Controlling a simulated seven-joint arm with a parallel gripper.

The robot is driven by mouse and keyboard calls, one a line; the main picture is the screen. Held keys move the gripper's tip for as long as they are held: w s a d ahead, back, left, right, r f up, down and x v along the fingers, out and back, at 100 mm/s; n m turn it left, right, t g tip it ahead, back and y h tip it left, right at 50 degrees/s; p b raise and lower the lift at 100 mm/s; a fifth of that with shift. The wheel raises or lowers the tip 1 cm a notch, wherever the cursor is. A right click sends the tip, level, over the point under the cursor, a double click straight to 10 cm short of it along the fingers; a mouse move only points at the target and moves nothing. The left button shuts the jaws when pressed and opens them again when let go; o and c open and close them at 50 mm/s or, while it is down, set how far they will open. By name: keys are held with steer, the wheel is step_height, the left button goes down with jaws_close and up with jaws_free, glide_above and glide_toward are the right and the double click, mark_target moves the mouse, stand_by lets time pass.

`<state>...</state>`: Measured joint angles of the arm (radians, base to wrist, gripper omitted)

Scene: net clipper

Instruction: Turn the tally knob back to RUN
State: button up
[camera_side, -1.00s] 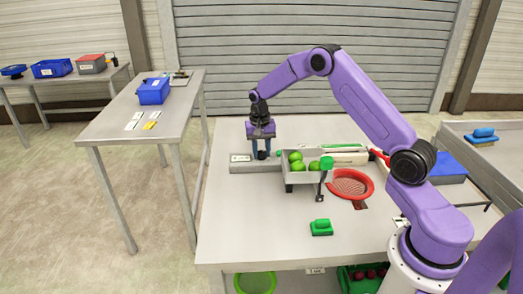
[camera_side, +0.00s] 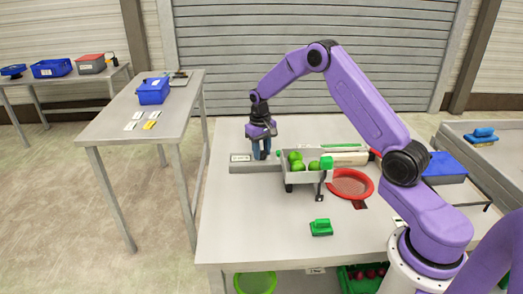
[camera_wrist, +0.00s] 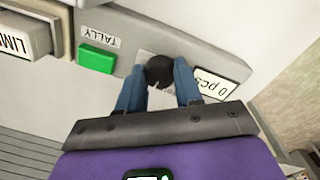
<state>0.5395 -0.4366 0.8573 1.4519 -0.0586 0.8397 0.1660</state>
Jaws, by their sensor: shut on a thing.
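The tally knob (camera_wrist: 159,70) is a round black knob on the grey tally panel (camera_wrist: 205,52). It sits between the two blue fingers of my gripper (camera_wrist: 158,80), which is shut on it. In the side view my gripper (camera_side: 262,152) points down onto the panel (camera_side: 245,167), and the knob is hidden there. Beside the knob in the wrist view are a green block (camera_wrist: 97,57), a TALLY label (camera_wrist: 101,37) and a display reading "0 pcs" (camera_wrist: 215,84). The marking by the knob is mostly covered, so I cannot read its setting.
A grey tray with green fruit (camera_side: 289,179) stands right of the panel. A red round net (camera_side: 368,188) and a green block-shaped item (camera_side: 321,228) lie nearby. The table's front left is clear. A LIMES-like label (camera_wrist: 12,45), partly cut off, shows in the wrist view.

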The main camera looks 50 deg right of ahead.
mark_target(262, 154)
steer(key=n, duration=0.4)
steer(key=shift+d+r+n, duration=0.1)
steer(key=shift+n, duration=2)
steer(key=o, duration=1)
steer(key=shift+o, duration=0.2)
step_height(262, 154, up, 17)
steer(key=shift+s+a+r, duration=0.2)
steer(key=shift+a, duration=0.15)
